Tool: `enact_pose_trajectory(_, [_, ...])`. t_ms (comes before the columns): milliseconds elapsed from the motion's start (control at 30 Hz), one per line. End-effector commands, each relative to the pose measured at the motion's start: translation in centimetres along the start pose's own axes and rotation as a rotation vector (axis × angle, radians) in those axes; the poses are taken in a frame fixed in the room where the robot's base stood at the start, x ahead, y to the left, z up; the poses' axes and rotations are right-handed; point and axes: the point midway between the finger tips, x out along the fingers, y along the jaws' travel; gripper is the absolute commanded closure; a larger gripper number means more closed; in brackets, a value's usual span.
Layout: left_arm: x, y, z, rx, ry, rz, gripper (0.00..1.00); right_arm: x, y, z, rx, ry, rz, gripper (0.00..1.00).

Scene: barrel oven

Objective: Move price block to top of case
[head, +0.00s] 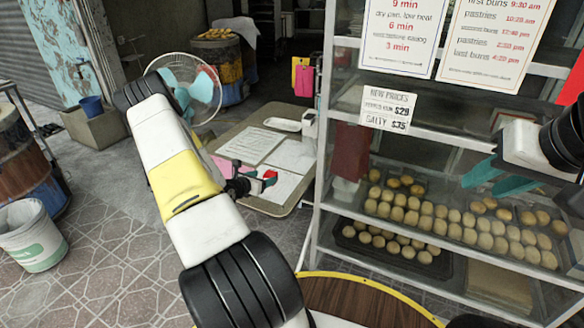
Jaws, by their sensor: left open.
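The case is a metal-framed glass display case (326,120) with buns on its lower shelves, at the right in the head view. A small red block (270,174) shows at the fingers of my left gripper (264,183), over the small table; I cannot tell whether they touch. No price lettering is readable on it. My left gripper is open. My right gripper (497,180) is in front of the case at the right, with its teal fingers apart and nothing visible between them. A white "New Prices" card (387,108) is on the case front.
The small table (225,137) holds papers and a white tray (282,124). A fan (203,88) stands behind my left arm. A white bucket (32,240) and a barrel (22,160) are at the left. A round wooden top (360,303) is at the bottom.

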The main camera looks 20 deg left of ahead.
Motion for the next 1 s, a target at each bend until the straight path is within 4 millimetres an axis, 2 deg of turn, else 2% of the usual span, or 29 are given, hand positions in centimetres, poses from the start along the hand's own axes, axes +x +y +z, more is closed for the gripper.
enact_pose_trajectory(500, [6.6, 0.3, -0.4, 0.004, -0.002, -0.004, 0.33, 0.0, 0.0, 0.0, 0.0, 0.0, 0.0, 0.64])
enact_pose_trajectory(767, [6.9, 0.3, -0.3, 0.004, -0.001, -0.004, 0.33, 0.0, 0.0, 0.0, 0.0, 0.0, 0.0, 0.64])
enact_pose_trajectory(867, [6.9, 0.3, -0.3, 0.004, -0.001, -0.004, 0.48, 0.0, 0.0, 0.0, 0.0, 0.0, 0.0, 0.64])
enact_pose_trajectory(1000, [6.9, 0.3, -0.3, 0.004, -0.001, -0.004, 0.76, 0.0, 0.0, 0.0, 0.0, 0.0, 0.0, 0.64])
